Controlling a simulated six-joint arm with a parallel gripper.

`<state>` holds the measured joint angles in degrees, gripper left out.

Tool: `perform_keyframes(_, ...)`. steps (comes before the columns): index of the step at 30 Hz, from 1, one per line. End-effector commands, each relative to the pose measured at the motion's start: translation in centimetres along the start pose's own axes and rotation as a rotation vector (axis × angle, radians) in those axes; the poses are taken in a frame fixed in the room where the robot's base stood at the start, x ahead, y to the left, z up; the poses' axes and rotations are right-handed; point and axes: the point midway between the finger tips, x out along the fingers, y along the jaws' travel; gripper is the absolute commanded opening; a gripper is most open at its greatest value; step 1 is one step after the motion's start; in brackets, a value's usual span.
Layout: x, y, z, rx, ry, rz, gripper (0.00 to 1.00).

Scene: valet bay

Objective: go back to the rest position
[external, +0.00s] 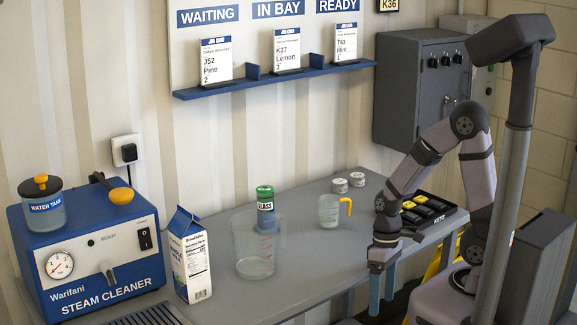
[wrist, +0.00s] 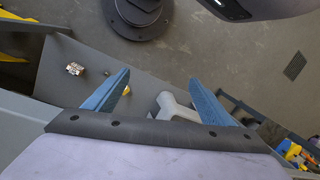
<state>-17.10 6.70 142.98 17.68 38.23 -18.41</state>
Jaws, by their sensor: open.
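My gripper (external: 381,290) hangs pointing down at the front edge of the grey bench (external: 330,262), to the right of the measuring jug. Its two blue fingers are apart in the wrist view (wrist: 160,92), with nothing held between them. Below them the wrist view shows the floor, a grey panel and a light grey bar, part of which is hidden by the gripper body.
A grey cabinet (external: 425,85) hangs behind.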

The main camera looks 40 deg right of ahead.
Motion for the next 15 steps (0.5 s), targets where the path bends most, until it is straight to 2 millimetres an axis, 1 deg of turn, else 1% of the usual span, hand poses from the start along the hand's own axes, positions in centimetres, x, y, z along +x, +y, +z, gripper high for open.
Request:
perform_keyframes(1,0.2,2.0,0.7,0.058,0.010,0.020,0.77)
perform_keyframes(2,-0.6,2.9,1.0,0.091,0.018,0.034,0.77)
perform_keyframes(3,-2.1,4.1,1.5,0.135,0.031,0.055,0.77)
perform_keyframes(6,-6.3,6.3,2.3,0.234,0.073,0.107,0.77)
perform_keyframes(9,-8.7,7.7,2.8,0.296,0.103,0.142,0.77)
perform_keyframes(10,-9.2,8.0,2.9,0.311,0.110,0.149,0.77)
perform_keyframes(12,-10.1,8.6,3.0,0.336,0.123,0.164,0.77)
perform_keyframes(15,-10.6,9.1,3.2,0.355,0.132,0.176,0.77)
